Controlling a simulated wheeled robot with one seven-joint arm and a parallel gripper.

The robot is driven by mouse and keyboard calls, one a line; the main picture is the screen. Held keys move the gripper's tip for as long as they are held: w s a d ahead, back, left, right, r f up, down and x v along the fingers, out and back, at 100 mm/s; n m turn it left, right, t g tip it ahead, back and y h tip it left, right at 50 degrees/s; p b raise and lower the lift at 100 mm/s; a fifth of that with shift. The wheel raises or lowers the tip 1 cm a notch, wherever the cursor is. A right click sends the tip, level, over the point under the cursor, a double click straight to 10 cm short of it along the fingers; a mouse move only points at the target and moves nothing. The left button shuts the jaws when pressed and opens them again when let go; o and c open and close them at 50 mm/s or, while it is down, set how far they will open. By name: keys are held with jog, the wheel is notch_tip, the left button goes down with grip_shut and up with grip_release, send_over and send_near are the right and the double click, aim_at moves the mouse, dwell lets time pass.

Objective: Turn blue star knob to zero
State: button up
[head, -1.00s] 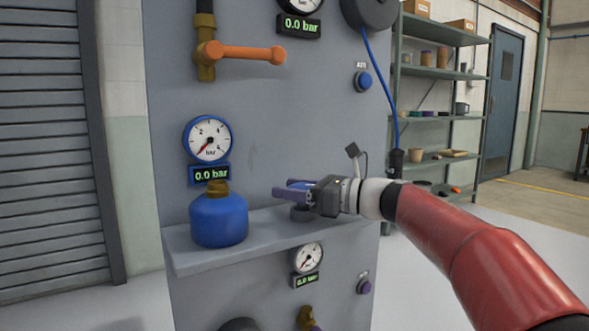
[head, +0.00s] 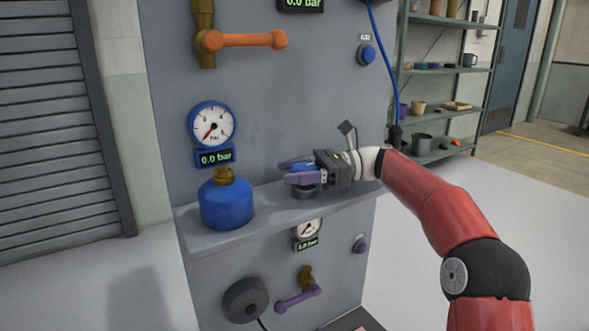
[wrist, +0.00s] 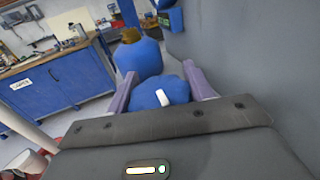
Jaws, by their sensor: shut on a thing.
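The blue star knob (wrist: 160,93) has a white pointer mark and sits between my two purple fingers in the wrist view. In the head view the knob (head: 304,169) is mostly hidden by my gripper (head: 296,171), above a dark round base (head: 304,191) on the grey shelf. My gripper is shut on the knob, one finger on each side. The blue-rimmed gauge (head: 212,126) on the panel has its needle at the low end, and its display (head: 215,157) reads 0.0 bar.
A blue tank (head: 226,204) with a brass neck stands on the shelf (head: 265,211), left of my gripper. An orange lever (head: 245,40) is above. A small gauge (head: 308,228) and a purple lever (head: 298,299) are below. A blue button (head: 366,54) is at upper right.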

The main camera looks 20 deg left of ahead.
dwell(0.4)
jog(key=o, duration=1)
